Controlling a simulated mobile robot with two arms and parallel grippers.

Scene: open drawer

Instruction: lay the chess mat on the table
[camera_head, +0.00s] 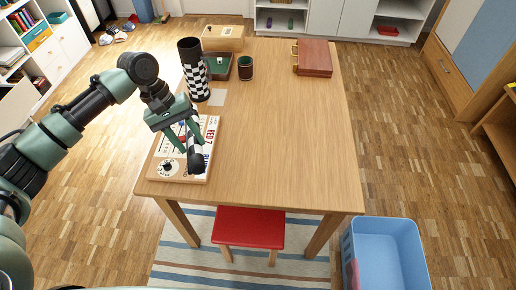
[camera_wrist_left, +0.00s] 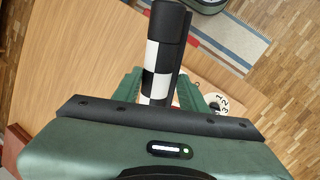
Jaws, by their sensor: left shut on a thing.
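The chess mat is rolled into a black tube with a black-and-white checked part. My left gripper (camera_head: 188,140) is shut on the roll (camera_head: 196,160) above the table's near-left part, and its dark end points toward me. In the left wrist view the roll (camera_wrist_left: 165,30) runs up from between the fingers, and its lower part is hidden by the gripper body. The wooden table (camera_head: 275,120) has a wide bare area at the middle and right. My right gripper is not in view.
A game board with a dial (camera_head: 168,168) lies under the left gripper. A red stool (camera_head: 250,228) stands in front.

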